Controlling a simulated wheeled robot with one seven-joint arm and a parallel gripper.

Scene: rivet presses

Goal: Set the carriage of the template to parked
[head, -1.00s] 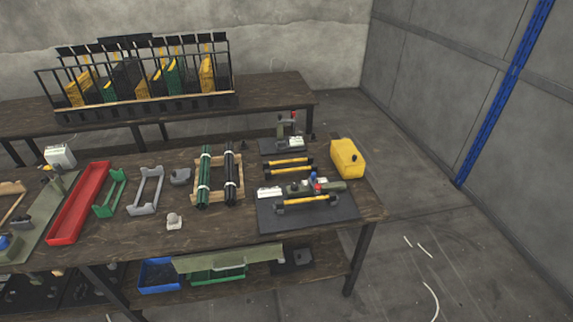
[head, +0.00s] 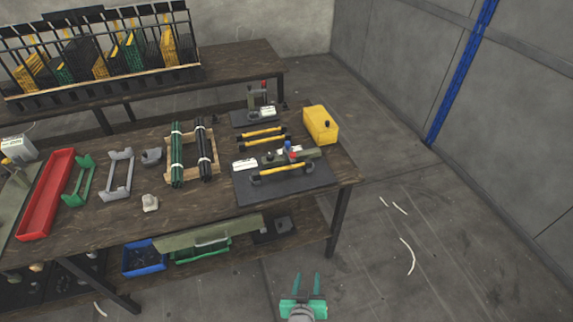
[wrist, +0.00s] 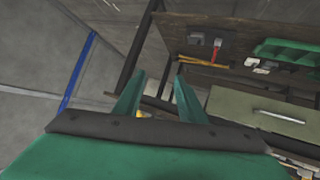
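My gripper (head: 307,274), green with two apart fingers, is open and empty. It is low in front of the bench, clear of both fixtures. Its fingers also show in the wrist view (wrist: 157,98).
Two yellow-and-black bars (head: 262,137), dark tube bundles (head: 178,155) and a red tray (head: 48,195) lie on the bench. An olive panel (head: 208,236) with a handle is below the bench's front edge. The floor to the right is clear.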

